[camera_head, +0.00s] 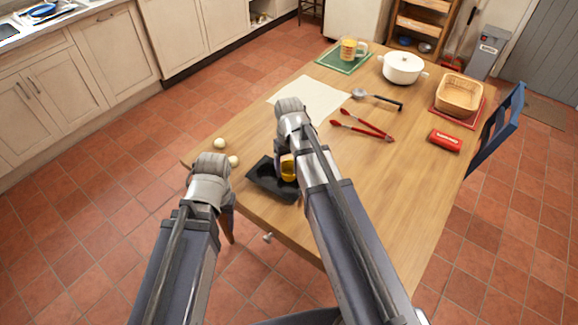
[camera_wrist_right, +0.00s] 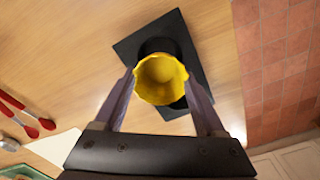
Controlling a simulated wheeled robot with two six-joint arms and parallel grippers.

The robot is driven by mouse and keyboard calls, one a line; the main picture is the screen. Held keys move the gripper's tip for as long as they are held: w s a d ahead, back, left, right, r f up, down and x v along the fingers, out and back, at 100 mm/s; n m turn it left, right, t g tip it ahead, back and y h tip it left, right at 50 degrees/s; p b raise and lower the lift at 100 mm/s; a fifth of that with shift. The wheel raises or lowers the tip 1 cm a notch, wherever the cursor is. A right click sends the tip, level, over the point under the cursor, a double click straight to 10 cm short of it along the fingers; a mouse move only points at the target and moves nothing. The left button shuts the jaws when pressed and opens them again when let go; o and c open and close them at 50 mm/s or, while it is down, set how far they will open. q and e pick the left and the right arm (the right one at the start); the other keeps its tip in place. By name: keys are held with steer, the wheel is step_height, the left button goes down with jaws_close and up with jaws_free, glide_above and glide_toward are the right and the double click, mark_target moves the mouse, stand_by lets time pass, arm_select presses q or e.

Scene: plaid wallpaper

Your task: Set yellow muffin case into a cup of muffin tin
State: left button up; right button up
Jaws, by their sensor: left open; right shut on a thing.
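The yellow muffin case (camera_wrist_right: 160,79) is between the fingers of my right gripper (camera_wrist_right: 160,88), which is shut on it. In the wrist view the case is over the dark muffin tin (camera_wrist_right: 130,45) and hides part of its cups. Whether it touches the tin cannot be told. In the head view the muffin tin (camera_head: 262,179) lies at the table's near left edge, and the yellow case (camera_head: 288,168) shows over its right part, partly behind my right arm. My left gripper (camera_head: 211,165) is open, left of the tin near the table edge; its fingertips are hard to see.
Pale round things (camera_head: 219,143) are by the table's left corner. Red tongs (camera_head: 362,126), a ladle (camera_head: 377,98), a white sheet (camera_head: 310,95) and a red packet (camera_head: 445,140) lie farther back. A white pot (camera_head: 402,67) and a basket (camera_head: 460,95) stand beyond. The table's right front is clear.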

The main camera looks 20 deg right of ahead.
steer(key=shift+f+b, duration=2.65)
steer(key=shift+f, duration=0.2)
steer(key=o, duration=1.4)
steer(key=shift+r, duration=0.1)
step_height(320, 180, up, 8)
steer(key=p, duration=0.8)
steer(key=shift+f, duration=0.2)
steer(key=s+a+n+h, duration=0.1)
steer(key=s+a+n, duration=0.1)
steer(key=s+a, duration=0.8)
steer(key=s, duration=0.4)
steer(key=shift+s+a, duration=0.2)
steer(key=shift+a, duration=0.05)
